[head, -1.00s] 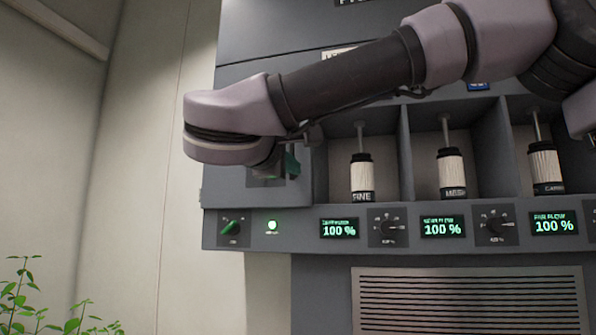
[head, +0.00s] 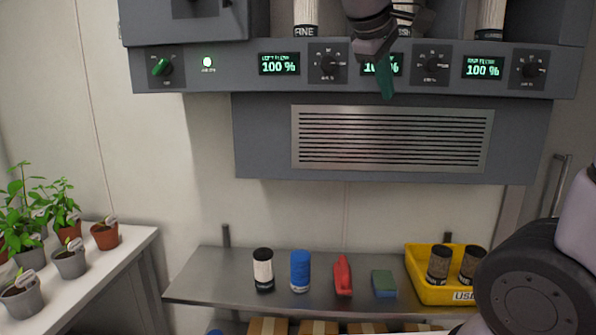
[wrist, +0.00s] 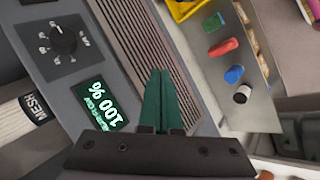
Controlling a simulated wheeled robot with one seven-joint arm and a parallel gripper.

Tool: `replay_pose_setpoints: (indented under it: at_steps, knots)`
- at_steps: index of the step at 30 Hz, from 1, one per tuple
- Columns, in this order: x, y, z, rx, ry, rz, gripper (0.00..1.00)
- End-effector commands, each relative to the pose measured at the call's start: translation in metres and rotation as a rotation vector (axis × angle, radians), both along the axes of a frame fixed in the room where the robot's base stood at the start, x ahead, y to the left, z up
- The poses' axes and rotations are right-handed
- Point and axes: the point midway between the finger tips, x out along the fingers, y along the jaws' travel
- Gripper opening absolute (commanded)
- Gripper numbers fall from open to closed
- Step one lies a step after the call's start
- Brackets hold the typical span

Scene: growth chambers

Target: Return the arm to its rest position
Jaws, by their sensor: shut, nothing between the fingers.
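My gripper (head: 386,80) hangs in front of the control panel (head: 220,68) in the head view, with its green fingers pointing down over the middle display. In the wrist view my gripper (wrist: 156,95) has its two green fingers pressed together with nothing between them. The fingers are beside the display reading 100 % (wrist: 98,104) and in front of the vent grille (wrist: 150,50). Part of my arm shows at the lower right of the head view.
Below the panel, a metal shelf (head: 215,285) holds a black-and-white cartridge (head: 263,270), a blue can (head: 300,271), a red item (head: 342,276), a green-blue block (head: 384,283) and a yellow bin (head: 425,290) with dark cartridges. Potted plants stand on a white bench (head: 110,262) at left.

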Motion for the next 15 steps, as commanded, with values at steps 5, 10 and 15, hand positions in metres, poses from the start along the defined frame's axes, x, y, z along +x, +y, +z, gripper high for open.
replay_pose_setpoints:
  at_steps: [5,10,15]
  knots:
    - [-0.037,-0.055,-0.050,0.429,0.059,-0.300,0.00]
    - [-0.055,-0.071,-0.070,0.833,-0.012,-0.553,0.00]
    - [-0.059,-0.078,-0.072,1.085,-0.106,-0.707,0.00]
